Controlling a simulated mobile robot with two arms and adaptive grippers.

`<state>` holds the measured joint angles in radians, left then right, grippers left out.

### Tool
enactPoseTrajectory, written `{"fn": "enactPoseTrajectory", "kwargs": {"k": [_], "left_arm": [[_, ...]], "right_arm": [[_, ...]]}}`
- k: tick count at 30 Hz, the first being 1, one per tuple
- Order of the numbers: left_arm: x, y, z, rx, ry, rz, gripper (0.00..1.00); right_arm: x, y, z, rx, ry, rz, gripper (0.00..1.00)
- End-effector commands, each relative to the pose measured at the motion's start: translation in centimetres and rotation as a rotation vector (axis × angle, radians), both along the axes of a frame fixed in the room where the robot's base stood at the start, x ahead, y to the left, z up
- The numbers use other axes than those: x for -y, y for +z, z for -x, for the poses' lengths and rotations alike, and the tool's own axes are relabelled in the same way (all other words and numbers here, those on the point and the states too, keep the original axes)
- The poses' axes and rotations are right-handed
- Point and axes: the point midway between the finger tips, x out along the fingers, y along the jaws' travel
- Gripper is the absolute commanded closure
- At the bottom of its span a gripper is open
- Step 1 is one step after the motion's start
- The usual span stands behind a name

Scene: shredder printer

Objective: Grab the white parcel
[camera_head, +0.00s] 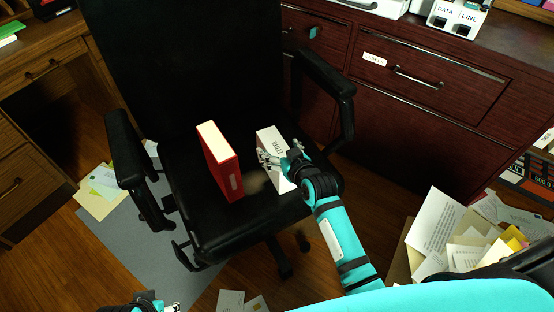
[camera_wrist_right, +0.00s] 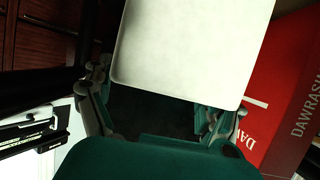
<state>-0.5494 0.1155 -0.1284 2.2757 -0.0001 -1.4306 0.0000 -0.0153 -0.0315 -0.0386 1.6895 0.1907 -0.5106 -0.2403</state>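In the right wrist view the parcel (camera_wrist_right: 190,50) fills the top centre. The spread fingers of my right gripper (camera_wrist_right: 165,95) lie near its two sides; the left finger sits just outside its edge, and I cannot tell whether either touches. My left gripper (camera_head: 165,306) barely shows at the bottom edge, mostly cut off, its opening unclear.
A red binder (camera_head: 218,160) stands on the seat left of the parcel and shows at the right of the wrist view (camera_wrist_right: 290,90). The chair's armrests (camera_head: 335,85) flank the seat. A dark red cabinet (camera_head: 410,110) stands behind right. Papers (camera_head: 465,235) are piled at lower right.

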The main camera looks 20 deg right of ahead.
Motion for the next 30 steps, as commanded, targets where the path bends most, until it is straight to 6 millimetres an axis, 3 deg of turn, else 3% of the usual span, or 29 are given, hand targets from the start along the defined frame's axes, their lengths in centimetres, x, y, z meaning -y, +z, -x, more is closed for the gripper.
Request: {"fn": "enactPoseTrajectory", "kwargs": {"k": [2,18,30], "left_arm": [[0.00,-0.01,0.00,0.000,0.000,0.000,0.60],[-0.01,-0.05,-0.02,0.000,0.001,0.000,0.60],[0.01,-0.04,-0.06,0.001,0.000,0.000,0.60]], "right_arm": [[-0.01,0.00,0.01,0.000,0.000,0.000,0.25],[-0.02,-0.01,0.03,0.000,0.001,-0.001,0.95],[-0.02,0.98,-0.14,0.010,0.000,-0.002,0.95]]}}
